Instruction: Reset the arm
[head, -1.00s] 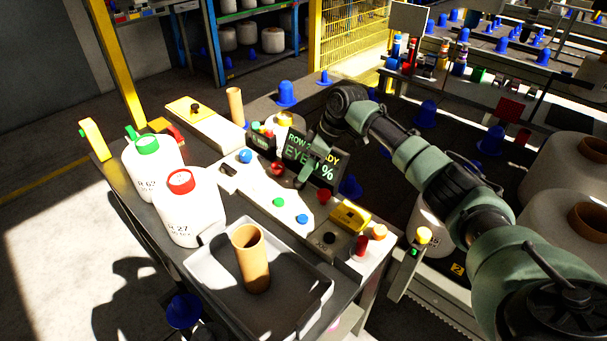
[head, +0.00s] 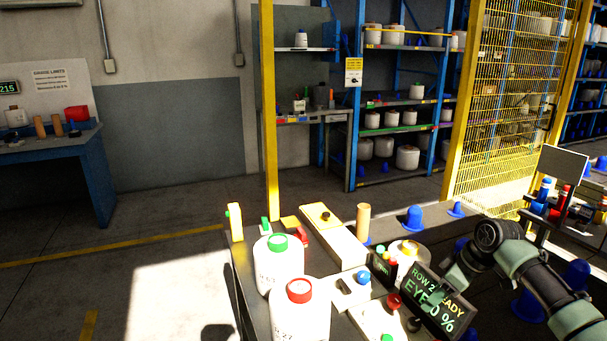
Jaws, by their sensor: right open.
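My right arm comes in from the lower right. Its green and black gripper (head: 447,287) is open and empty, pointing down in front of the dark display screen (head: 437,306), which it partly covers. I cannot tell whether it touches the screen. My left gripper is not in view.
Two white jugs, one with a green cap (head: 279,266) and one with a red cap (head: 300,312), stand on the bench's left side. A tan tube (head: 363,222) stands behind the panel. Open floor lies left; blue shelving (head: 403,135) and a yellow mesh fence (head: 505,110) stand behind.

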